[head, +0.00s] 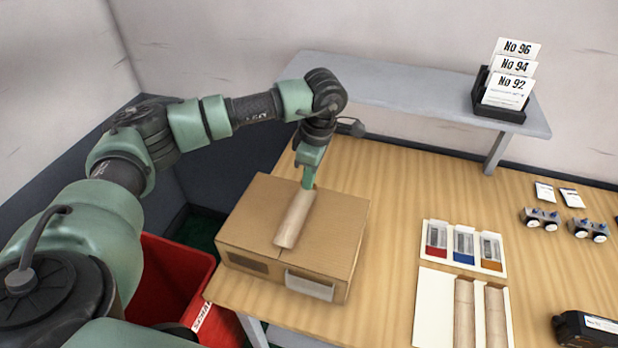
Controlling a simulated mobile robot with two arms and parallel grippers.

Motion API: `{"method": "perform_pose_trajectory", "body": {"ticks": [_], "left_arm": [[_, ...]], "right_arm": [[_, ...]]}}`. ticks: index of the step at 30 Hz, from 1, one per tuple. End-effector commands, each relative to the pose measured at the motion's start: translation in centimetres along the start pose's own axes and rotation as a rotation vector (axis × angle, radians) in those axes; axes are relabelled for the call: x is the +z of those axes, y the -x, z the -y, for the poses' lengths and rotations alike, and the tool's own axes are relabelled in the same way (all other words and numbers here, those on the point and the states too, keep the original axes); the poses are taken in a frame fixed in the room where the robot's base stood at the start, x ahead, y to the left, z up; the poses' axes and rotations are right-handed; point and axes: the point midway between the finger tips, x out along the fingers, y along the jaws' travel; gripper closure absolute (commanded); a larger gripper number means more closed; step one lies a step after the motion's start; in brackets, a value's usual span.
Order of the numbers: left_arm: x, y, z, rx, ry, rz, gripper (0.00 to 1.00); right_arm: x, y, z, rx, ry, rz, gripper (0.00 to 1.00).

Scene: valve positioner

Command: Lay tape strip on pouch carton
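The pouch carton (340,235) is a brown cardboard box on the left part of the wooden table. A tan tape strip (294,220) lies along the middle of its top, running from the far side toward the near edge. My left gripper (308,184) points down at the strip's far end, its narrow fingers together on that end. Whether the whole strip touches the carton is hard to tell. Two more tan strips, one (464,315) beside the other (495,318), lie on a white board to the right. My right gripper is not in view.
A red bin (172,285) stands left of the table. A tray (428,232) with red, blue and orange packets lies right of the carton. A grey shelf (400,97) with a card holder (497,108) runs behind. Small fittings (541,219) and a black device (585,328) lie right.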

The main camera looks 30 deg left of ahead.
Motion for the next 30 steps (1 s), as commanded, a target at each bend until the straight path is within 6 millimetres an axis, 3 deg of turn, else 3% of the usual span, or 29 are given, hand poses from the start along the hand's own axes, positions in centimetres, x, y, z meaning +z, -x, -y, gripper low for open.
{"method": "perform_pose_trajectory", "body": {"ticks": [30], "left_arm": [[0.06, -0.59, -0.01, 0.0, 0.0, 0.0, 1.0]], "right_arm": [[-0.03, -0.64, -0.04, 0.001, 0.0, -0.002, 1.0]]}}
